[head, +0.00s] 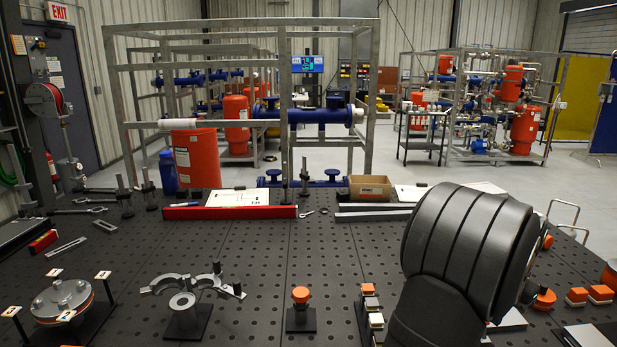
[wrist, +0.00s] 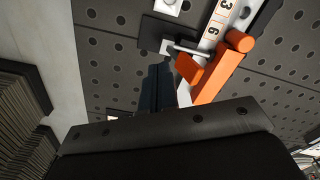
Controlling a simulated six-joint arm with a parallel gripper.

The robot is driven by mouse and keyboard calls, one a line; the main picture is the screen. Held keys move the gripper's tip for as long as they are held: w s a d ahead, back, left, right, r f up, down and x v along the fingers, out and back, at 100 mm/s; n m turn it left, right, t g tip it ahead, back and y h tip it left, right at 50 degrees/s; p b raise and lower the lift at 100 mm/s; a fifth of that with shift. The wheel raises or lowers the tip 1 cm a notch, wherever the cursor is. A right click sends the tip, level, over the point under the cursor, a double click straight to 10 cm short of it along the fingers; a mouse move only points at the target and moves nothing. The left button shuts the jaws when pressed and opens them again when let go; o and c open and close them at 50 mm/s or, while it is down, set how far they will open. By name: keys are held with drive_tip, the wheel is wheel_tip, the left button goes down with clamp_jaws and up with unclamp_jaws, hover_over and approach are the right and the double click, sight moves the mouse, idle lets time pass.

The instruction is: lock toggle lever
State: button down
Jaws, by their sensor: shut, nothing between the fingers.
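In the wrist view an orange lever (wrist: 221,77) slants across the upper middle, with a rounded orange knob (wrist: 238,41) at its upper end. A thin metal rod (wrist: 188,50) and a smaller orange block (wrist: 190,70) sit beside it. A white strip with black numbers (wrist: 221,20) runs alongside. My gripper (wrist: 158,72) is shut and empty, its dark fingers together just left of the orange block. I cannot tell whether they touch it. In the head view my dark arm covers the table's right middle, and my fingertips are hidden.
The perforated dark table (head: 250,270) holds a flanged lid fixture (head: 63,300) and an open clamp ring (head: 190,285) at left. An orange-topped post (head: 301,305) stands mid-front. Orange blocks (head: 600,293) lie at right. A red level (head: 230,212) lies at the back.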

drive_tip(key=shift+r, duration=2.45)
drive_tip(key=shift+f, duration=0.1)
drive_tip(key=shift+w+f, duration=0.2)
drive_tip(key=shift+f, duration=0.95)
drive_tip(key=shift+w+f, duration=0.15)
drive_tip(key=shift+f, duration=0.95)
drive_tip(key=shift+w+f, duration=0.2)
drive_tip(key=shift+f, duration=0.95)
drive_tip(key=shift+s, duration=0.1)
